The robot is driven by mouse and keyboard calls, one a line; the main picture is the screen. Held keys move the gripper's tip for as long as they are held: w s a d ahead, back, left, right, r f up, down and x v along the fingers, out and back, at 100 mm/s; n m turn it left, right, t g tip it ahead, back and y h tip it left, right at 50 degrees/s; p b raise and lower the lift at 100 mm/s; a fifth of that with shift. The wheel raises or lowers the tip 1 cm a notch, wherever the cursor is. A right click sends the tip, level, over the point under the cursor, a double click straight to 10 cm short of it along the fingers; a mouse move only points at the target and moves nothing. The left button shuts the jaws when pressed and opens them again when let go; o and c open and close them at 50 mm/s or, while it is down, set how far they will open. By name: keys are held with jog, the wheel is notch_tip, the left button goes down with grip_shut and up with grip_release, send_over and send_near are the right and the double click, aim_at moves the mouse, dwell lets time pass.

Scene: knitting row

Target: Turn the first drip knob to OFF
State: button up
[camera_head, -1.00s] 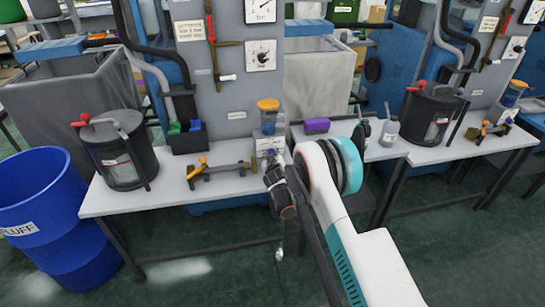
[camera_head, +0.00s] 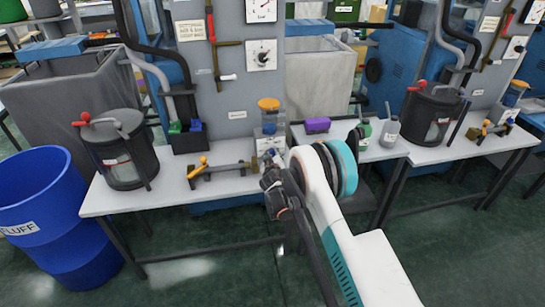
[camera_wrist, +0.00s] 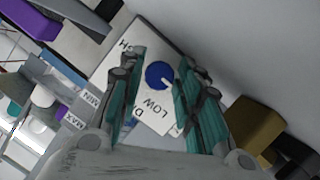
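The blue drip knob (camera_wrist: 159,75) sits on a white plate (camera_wrist: 150,112) in the wrist view. The plate carries the word LOW and a partly hidden word ending in GH. The knob's white pointer mark faces the lower right of that view, near LOW. My gripper (camera_wrist: 161,65) is open, with one teal finger on each side of the knob and gaps visible between. In the head view my gripper (camera_head: 268,163) is at the front of the small unit with the amber-topped cup (camera_head: 268,105). No OFF label is readable.
The unit stands on a white table (camera_head: 225,186). A brass-and-orange fitting (camera_head: 215,170) lies left of it, and a black lidded pot (camera_head: 125,155) stands further left. A purple box (camera_head: 317,125) and a grey bottle (camera_head: 390,132) are to the right. A blue barrel (camera_head: 45,215) is at far left.

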jog(key=v, duration=1.2)
dwell(0.4)
jog(key=s+d+r+m+g+h, duration=0.1)
jog(key=s+d+r, duration=0.2)
jog(key=d+r, duration=0.5)
jog(key=s+d+r+m+g+h, duration=0.15)
jog(key=d+r, duration=0.35)
jog(key=r, duration=0.7)
jog(key=s+d+r+m+g, duration=0.1)
jog(key=s+d+r, duration=0.3)
jog(key=s, duration=0.3)
jog(key=s+d+r+m+g, duration=0.1)
jog(key=s+d+r, duration=0.3)
jog(key=s+r, duration=0.15)
jog(key=s+d+m+g, duration=0.1)
jog(key=s+d, duration=0.1)
jog(key=s, duration=1.1)
jog(key=s+d+f+m+g+y, duration=0.1)
jog(key=s+d+g, duration=0.1)
jog(key=s, duration=1.2)
jog(key=shift+s+d+f, duration=0.3)
jog(key=shift+d, duration=0.25)
